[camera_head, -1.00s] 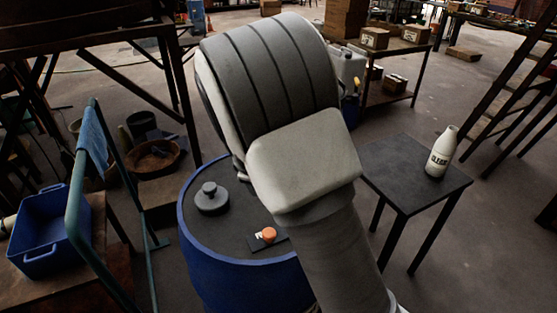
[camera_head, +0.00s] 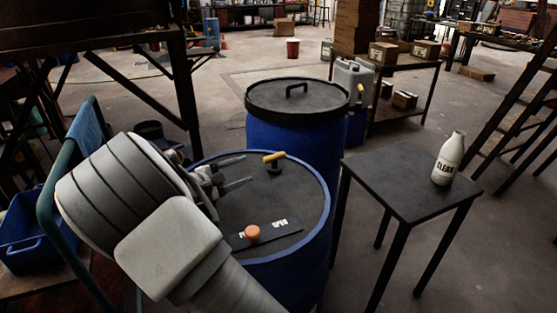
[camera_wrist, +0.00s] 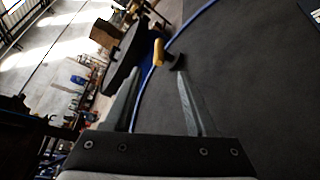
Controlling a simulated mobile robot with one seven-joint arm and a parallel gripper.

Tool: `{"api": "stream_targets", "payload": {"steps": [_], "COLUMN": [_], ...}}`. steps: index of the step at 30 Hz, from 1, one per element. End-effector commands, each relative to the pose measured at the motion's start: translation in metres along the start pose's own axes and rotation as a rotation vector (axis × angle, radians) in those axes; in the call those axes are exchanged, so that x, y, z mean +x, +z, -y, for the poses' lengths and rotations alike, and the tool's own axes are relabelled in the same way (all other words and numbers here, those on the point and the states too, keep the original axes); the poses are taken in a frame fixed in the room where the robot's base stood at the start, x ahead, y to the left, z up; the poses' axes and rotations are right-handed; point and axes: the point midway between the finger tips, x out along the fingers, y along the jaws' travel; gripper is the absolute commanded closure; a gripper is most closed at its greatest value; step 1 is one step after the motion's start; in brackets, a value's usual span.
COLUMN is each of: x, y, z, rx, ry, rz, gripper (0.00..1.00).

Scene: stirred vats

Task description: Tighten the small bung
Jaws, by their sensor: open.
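A small bung with a yellow T-shaped handle (camera_head: 274,157) stands upright on a dark stem near the far rim of the blue drum's dark lid (camera_head: 295,200). In the wrist view the yellow handle (camera_wrist: 160,53) lies just beyond the fingertips. My gripper (camera_head: 249,170) is open and empty, reaching from the left with its fingers pointing at the bung, apart from it. In the wrist view my gripper's two fingers (camera_wrist: 165,75) flank a clear gap. My arm hides the left part of the lid.
On the lid, an orange knob (camera_head: 253,232) sits on a dark lettered plate (camera_head: 284,229). A second blue drum with a black handled lid (camera_head: 315,98) stands behind. A dark table (camera_head: 410,190) with a white bottle (camera_head: 447,160) is at right. A green rail (camera_head: 47,215) is at left.

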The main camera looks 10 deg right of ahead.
Motion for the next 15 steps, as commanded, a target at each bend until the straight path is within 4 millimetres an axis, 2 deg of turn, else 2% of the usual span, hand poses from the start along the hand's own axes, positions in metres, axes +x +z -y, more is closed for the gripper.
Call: {"api": "stream_targets", "payload": {"steps": [5, 15], "x": [0.016, 0.088], "y": [0.0, 0.0], "z": [0.0, 0.001], "rx": [0.002, 0.002], "ry": [0.008, 0.005], "rz": [0.006, 0.005], "gripper": [0.43, 0.43]}}
